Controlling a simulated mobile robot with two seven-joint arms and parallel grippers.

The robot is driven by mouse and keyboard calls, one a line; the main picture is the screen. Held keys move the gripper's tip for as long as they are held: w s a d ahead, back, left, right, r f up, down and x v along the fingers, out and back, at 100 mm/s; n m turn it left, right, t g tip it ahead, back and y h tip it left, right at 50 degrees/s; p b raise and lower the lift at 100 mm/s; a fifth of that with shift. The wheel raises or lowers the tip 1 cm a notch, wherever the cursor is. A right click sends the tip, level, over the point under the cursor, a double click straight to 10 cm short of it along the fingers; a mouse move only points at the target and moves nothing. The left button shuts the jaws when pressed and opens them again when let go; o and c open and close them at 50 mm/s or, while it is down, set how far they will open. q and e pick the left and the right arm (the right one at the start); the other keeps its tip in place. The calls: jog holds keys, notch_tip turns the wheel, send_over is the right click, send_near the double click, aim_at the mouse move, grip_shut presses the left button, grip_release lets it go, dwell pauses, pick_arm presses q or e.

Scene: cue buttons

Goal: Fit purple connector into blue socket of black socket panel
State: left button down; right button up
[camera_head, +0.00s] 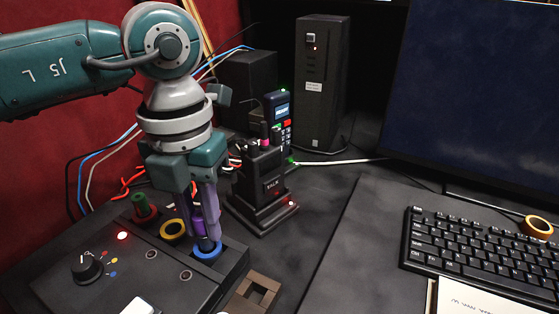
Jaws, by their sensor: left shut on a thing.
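The black socket panel (60,287) lies at the lower left. Its blue socket (207,254) is a blue ring near the panel's right edge. My left gripper (207,238) comes down from above, its fingertips at the blue socket. It is shut on the purple connector (198,226), which shows between and beside the fingers. The fingers hide part of the connector and of the socket's opening. I cannot tell whether the connector's lower end is inside the blue ring or just above it. My right gripper is not in view.
A yellow socket ring (173,229) and a green connector (140,204) in a red ring stand left of my fingers. A black radio dock (265,190) stands close right. A keyboard (480,250) lies further right.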

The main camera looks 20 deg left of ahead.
aim_at(199, 215)
pick_arm(q)
jog(key=shift+f+b, duration=0.75)
jog(key=shift+f, duration=0.3)
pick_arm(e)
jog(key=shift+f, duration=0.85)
pick_arm(q)
jog(key=c, duration=0.7)
grip_release()
jog(key=shift+o, duration=0.6)
jog(key=shift+o, duration=0.4)
jog(key=shift+r, duration=0.1)
notch_tip(199, 215, up, 7)
jog(key=p, duration=0.6)
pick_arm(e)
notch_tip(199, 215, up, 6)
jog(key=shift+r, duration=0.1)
